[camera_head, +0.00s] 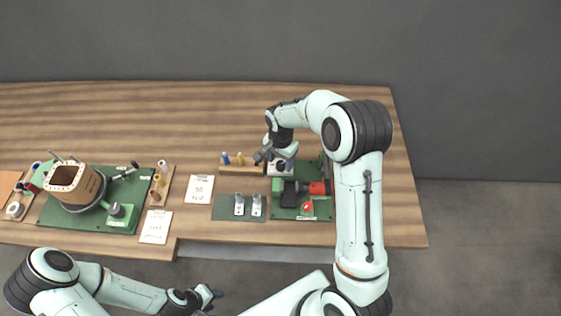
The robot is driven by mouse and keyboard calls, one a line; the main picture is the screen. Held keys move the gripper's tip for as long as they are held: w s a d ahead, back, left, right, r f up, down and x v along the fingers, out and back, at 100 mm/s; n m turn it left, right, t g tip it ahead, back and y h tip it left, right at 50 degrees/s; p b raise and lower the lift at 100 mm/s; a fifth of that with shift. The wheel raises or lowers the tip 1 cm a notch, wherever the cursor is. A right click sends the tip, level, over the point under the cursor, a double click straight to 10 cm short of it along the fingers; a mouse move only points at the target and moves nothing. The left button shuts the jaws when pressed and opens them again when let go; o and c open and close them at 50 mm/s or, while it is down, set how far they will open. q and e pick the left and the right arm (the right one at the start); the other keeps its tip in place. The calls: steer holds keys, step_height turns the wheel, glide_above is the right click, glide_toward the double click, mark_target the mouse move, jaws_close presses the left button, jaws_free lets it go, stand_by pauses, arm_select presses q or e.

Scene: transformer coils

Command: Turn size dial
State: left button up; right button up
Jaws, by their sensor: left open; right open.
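The size dial appears to be on the small white panel (281,167) at the back of the green station on the right of the table; a dark round shape shows on it, partly hidden by my arm. My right gripper (263,157) is over the back left of this panel, its fingers dark and small. Whether it touches the dial cannot be told. My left gripper (214,296) is low in front of the table, open, empty and far from the dial.
A green station with a red button (307,208) stands beside my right arm. A wooden rack (240,166) holds small pegs. A green mat (226,207) carries two metal pieces. White cards (199,189) lie nearby. A coil former (75,183) stands at left. The back of the table is clear.

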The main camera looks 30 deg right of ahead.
steer(key=shift+f, duration=0.75)
steer(key=c, duration=1.1)
steer(key=shift+o, duration=0.3)
